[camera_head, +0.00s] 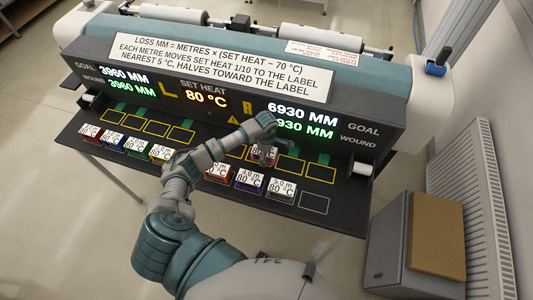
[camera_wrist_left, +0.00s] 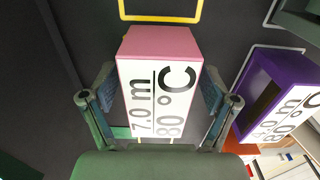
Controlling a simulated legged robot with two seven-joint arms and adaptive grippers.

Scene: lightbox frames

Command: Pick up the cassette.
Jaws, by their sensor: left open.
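A pink cassette with a white label reading 7.0 m, 80 °C (camera_wrist_left: 158,92) lies between the fingers of my left gripper (camera_wrist_left: 158,78) in the left wrist view. The fingers stand on either side of it, open; I cannot tell whether they touch it. In the head view my left gripper (camera_head: 272,140) is over the right half of the dark shelf, with the pink cassette (camera_head: 264,155) under it, partly hidden. A purple cassette (camera_wrist_left: 262,85) stands to the right in the left wrist view; it also shows in the head view (camera_head: 249,187). My right gripper is not visible.
On the shelf (camera_head: 325,213) stand several other labelled cassettes, such as a red one (camera_head: 89,134) and a yellow one (camera_head: 160,155). Yellow outlined slots (camera_head: 290,166) lie empty behind them. The display panel (camera_head: 350,122) rises close behind my gripper.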

